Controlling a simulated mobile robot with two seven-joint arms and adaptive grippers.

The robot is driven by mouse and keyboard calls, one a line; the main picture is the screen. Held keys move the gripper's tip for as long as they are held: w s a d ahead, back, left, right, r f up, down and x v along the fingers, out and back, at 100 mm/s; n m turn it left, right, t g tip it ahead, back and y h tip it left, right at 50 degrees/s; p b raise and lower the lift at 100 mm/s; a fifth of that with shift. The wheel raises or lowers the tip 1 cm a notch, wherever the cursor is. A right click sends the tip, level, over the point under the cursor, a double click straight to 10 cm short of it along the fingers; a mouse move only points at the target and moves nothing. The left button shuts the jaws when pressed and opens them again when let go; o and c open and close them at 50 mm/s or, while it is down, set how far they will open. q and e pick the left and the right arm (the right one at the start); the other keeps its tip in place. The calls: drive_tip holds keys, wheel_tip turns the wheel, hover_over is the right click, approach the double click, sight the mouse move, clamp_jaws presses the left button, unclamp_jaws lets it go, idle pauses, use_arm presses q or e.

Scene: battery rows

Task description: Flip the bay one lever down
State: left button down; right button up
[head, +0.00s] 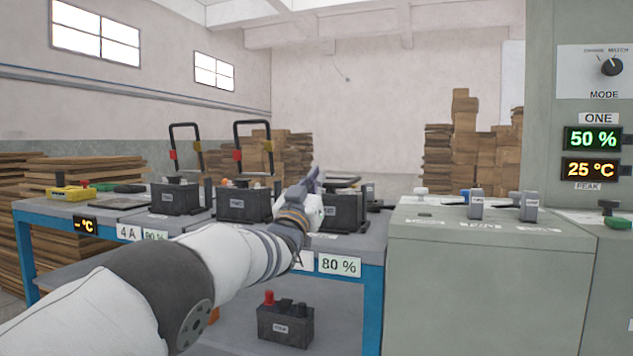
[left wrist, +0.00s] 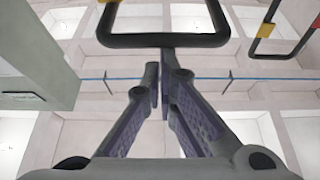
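Three dark batteries stand on the blue-legged bench, and their labels are too small to read surely. The left lever (head: 185,125) and the middle lever (head: 252,123), black hoops with red and yellow marks, stand upright. The right lever (head: 343,180) sits much lower, over the right battery (head: 347,212); which bay is one I cannot read. My left gripper (head: 313,178) is beside this low lever, fingers pointing up. In the left wrist view the fingers (left wrist: 161,78) are closed together with nothing between them, just below a black hoop's crossbar (left wrist: 165,40). My right gripper is not in view.
A grey cabinet (head: 480,295) with small levers (head: 476,203) stands close on the right, beside a panel with a MODE knob (head: 611,67). A yellow box (head: 70,192) is at the bench's left end. Another battery (head: 285,325) sits below the bench top.

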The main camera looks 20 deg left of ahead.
use_arm(q)
drive_tip(key=shift+f, duration=0.25)
wheel_tip(320, 180, up, 5)
drive_tip(key=p, duration=0.4)
drive_tip(key=p+v, duration=0.1)
drive_tip(key=v, duration=1)
drive_tip(key=shift+w+f, duration=0.25)
drive_tip(key=shift+f, duration=0.15)
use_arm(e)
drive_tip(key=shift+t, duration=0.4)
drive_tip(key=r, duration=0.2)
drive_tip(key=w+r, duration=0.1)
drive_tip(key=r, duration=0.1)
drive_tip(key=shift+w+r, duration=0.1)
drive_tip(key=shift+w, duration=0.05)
use_arm(q)
drive_tip(key=shift+f, duration=0.1)
